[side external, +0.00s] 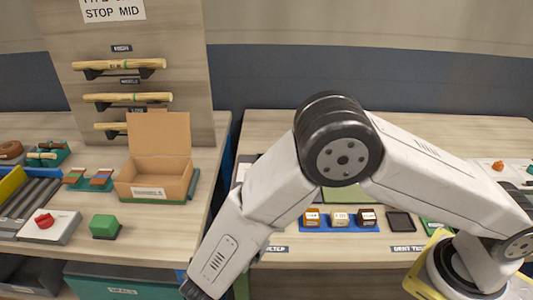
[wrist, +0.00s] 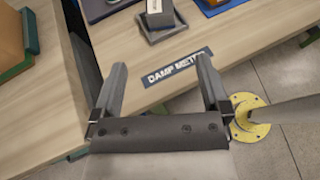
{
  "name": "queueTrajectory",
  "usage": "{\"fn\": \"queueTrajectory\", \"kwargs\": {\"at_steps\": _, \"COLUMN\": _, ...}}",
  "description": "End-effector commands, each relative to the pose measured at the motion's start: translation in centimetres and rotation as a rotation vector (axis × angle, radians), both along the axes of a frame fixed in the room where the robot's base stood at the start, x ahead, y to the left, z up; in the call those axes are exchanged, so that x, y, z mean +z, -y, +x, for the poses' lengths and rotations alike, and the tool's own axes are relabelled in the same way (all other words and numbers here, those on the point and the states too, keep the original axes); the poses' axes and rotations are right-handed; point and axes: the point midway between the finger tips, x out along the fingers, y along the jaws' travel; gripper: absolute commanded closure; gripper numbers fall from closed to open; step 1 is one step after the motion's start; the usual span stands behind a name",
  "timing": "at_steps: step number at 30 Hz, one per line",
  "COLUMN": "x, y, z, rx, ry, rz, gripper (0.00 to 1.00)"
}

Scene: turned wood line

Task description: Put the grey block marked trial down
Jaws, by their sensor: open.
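A grey block (wrist: 158,14) with a pale label on its face stands on a small dark square tray (wrist: 167,33) at the top of the wrist view. The writing on the label is too small to read. My gripper (wrist: 160,70) is open, with nothing between its fingers. It is apart from the block, over the table edge by the DAMP METER label (wrist: 178,68). In the side view my arm hides the block's place, and only the top end of my gripper shows at the bottom edge.
A blue tray (side external: 313,229) holds orange, cream and dark brown blocks, with an empty black tray (side external: 400,221) to its right. On the left table are an open cardboard box (side external: 150,190), a green block (side external: 104,226) and a red-knobbed switch (side external: 45,222). A gap separates the tables.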

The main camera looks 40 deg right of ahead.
Motion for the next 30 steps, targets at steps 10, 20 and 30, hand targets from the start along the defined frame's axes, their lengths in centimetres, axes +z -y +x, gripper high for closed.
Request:
{"fn": "queueTrajectory", "kwargs": {"at_steps": 10, "x": 0.0, "y": 0.0, "z": 0.0, "rx": 0.000, "ry": 0.000, "rz": 0.000, "gripper": 0.04}}
{"fn": "queueTrajectory", "kwargs": {"at_steps": 20, "x": 0.7, "y": 2.6, "z": -0.2, "rx": -0.119, "ry": 0.000, "rz": 0.112, "gripper": 0.04}}
{"fn": "queueTrajectory", "kwargs": {"at_steps": 30, "x": 2.7, "y": 9.2, "z": -2.7, "rx": -0.540, "ry": 0.082, "rz": 0.502, "gripper": 0.04}}
